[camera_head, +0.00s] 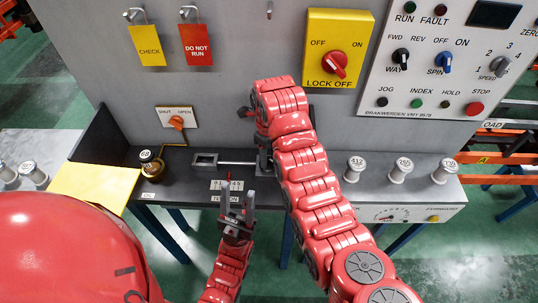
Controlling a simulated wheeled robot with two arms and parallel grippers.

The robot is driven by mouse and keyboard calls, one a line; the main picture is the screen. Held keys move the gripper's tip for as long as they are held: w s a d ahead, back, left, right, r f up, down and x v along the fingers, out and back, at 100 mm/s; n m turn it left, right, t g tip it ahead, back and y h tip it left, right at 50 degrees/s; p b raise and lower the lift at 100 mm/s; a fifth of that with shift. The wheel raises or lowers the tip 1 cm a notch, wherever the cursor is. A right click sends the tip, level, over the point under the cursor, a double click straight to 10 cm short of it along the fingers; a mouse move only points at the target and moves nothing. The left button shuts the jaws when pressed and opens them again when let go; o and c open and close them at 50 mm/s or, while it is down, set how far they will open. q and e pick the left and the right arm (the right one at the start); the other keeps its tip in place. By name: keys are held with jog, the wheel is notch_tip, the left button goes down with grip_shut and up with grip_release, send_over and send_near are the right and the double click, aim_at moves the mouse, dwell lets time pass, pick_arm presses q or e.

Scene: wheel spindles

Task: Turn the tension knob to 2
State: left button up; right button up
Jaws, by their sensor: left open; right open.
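My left gripper (237,204) is open at the front edge of the grey bench, its two dark fingers pointing up and away. A white scale plate (226,185) with small numerals lies just beyond its fingers, and a partly covered label, seemingly TENSION (222,199), sits beside them. The tension knob itself is not clearly visible; the gripper covers that spot. I cannot tell whether the fingers touch it or where it points. My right gripper (262,122) is open, high over the bench near the grey panel, and mostly hidden by my own red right arm.
A metal rod fixture (225,161) lies on the bench behind the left gripper. Several labelled spindles (399,170) stand at the right, and a dark jar (152,165) at the left. The lock-off switch (334,64) and control panel (450,60) are on the upright panel.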

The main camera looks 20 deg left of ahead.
aim_at(269, 159)
notch_tip(269, 159, up, 8)
jog(key=p, duration=0.6)
jog(key=shift+f+p, duration=0.25)
jog(key=shift+p, duration=0.1)
notch_tip(269, 159, up, 4)
jog(key=shift+r+p, duration=0.2)
jog(key=shift+p, duration=0.5)
